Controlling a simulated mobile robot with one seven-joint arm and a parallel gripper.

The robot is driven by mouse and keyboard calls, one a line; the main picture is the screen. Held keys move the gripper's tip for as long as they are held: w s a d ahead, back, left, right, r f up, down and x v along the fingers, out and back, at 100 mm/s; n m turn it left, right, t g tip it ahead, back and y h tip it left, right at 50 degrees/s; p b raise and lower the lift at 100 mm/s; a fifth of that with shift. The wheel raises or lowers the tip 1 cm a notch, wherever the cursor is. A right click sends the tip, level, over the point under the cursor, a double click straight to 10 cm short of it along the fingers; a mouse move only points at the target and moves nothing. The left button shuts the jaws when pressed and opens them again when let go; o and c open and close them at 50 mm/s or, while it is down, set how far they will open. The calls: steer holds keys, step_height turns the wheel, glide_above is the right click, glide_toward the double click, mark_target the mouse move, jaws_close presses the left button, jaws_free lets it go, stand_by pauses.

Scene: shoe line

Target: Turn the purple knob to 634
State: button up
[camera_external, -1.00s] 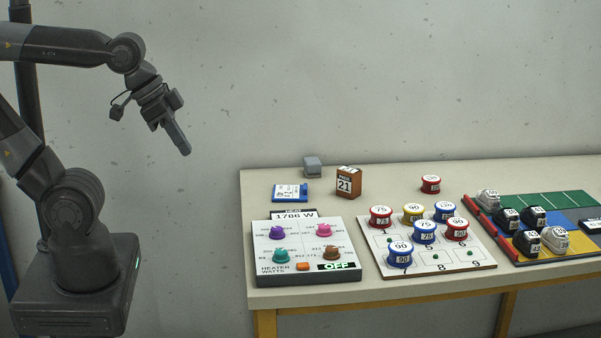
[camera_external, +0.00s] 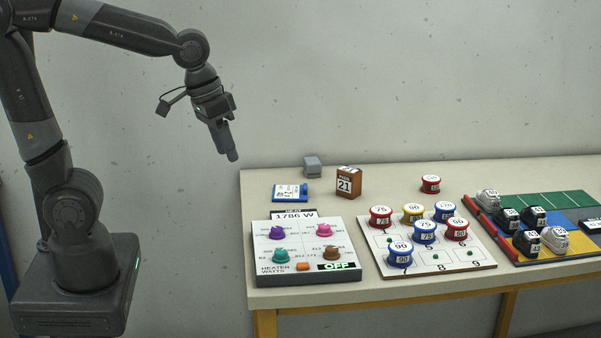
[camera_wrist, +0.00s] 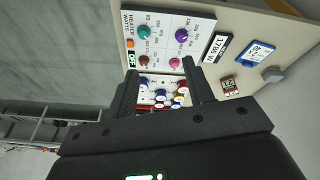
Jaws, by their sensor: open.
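The purple knob (camera_external: 277,232) sits at the upper left of the white heater panel (camera_external: 305,262). In the wrist view the purple knob (camera_wrist: 181,36) shows near the panel's edge by the display. The display (camera_external: 294,215) reads 1786 W, and a label on the panel reads OFF. My gripper (camera_external: 232,158) is in the air above and to the left of the table, apart from the panel. In the wrist view my gripper (camera_wrist: 160,72) is open with nothing between its fingers. The knob's pointer and scale are too small to read.
The panel also has pink (camera_external: 323,230), teal (camera_external: 281,256) and brown (camera_external: 332,252) knobs and an orange button (camera_external: 302,267). Behind are a blue card (camera_external: 290,192), a brown block (camera_external: 348,182) and a grey cube (camera_external: 312,166). A board with several round tins (camera_external: 400,255) stands right.

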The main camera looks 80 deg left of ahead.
mark_target(277, 228)
steer(key=w+a+f+n+g, duration=0.3)
steer(key=w+a+f+n, duration=0.35)
steer(key=w+f, duration=0.4)
steer(key=shift+m, duration=0.35)
steer(key=f, duration=1)
steer(key=shift+w+a+f, duration=0.1)
steer(key=shift+a+f, duration=0.1)
steer(key=shift+f, duration=0.05)
steer(key=c, duration=1)
